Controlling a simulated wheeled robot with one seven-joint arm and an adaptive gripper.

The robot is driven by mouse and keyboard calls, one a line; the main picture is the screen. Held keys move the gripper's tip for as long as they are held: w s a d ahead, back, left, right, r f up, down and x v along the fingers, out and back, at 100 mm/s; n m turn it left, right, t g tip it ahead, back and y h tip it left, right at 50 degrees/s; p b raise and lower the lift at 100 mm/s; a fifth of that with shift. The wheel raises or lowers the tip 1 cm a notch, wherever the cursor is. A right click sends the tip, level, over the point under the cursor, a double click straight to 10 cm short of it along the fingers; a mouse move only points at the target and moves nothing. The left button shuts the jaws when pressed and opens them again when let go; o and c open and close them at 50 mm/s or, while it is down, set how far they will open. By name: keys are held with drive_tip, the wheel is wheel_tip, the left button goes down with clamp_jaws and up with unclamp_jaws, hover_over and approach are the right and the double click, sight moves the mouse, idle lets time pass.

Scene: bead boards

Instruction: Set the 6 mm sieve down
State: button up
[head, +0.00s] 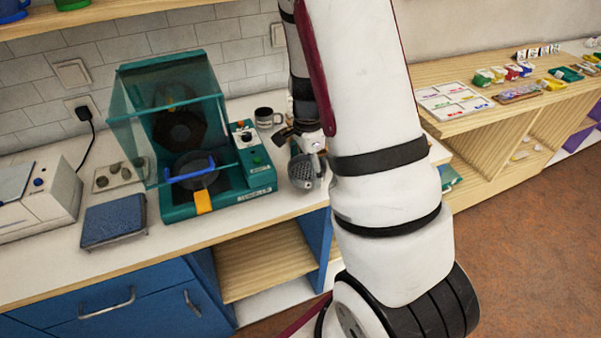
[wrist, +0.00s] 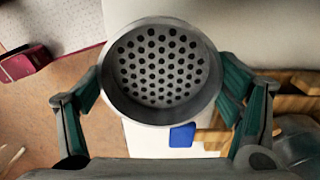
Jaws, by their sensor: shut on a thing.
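The sieve (wrist: 160,65) is a round grey metal cup with a perforated face, seen face-on in the wrist view. My gripper (wrist: 161,84) is shut on it, with a teal-sided finger against each side of its rim. In the head view the sieve (head: 303,173) hangs tilted below my gripper (head: 303,150), near the right end of the white counter (head: 262,210). It appears clear of the counter, but its height is hard to tell. No size mark on it is readable.
A teal machine with a raised clear hood (head: 170,120) stands left of the sieve. A dark mug (head: 265,117) is behind. A blue pad (head: 113,220) and a white device (head: 40,198) are further left. My arm hides the counter's right part. A wooden shelf unit (head: 480,140) is at right.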

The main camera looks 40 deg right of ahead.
sight(300, 170)
drive_tip(key=shift+w+a+f, duration=0.1)
drive_tip(key=shift+w+a, duration=0.05)
drive_tip(key=shift+w, duration=0.45)
drive_tip(key=shift+w+a+f, duration=0.1)
drive_tip(key=shift+w+a, duration=0.05)
drive_tip(key=shift+w, duration=0.4)
drive_tip(key=shift+f+p, duration=0.3)
drive_tip(key=shift+f, duration=1.35)
drive_tip(key=shift+f, duration=0.15)
drive_tip(key=o, duration=1.1)
drive_tip(key=shift+c, duration=0.2)
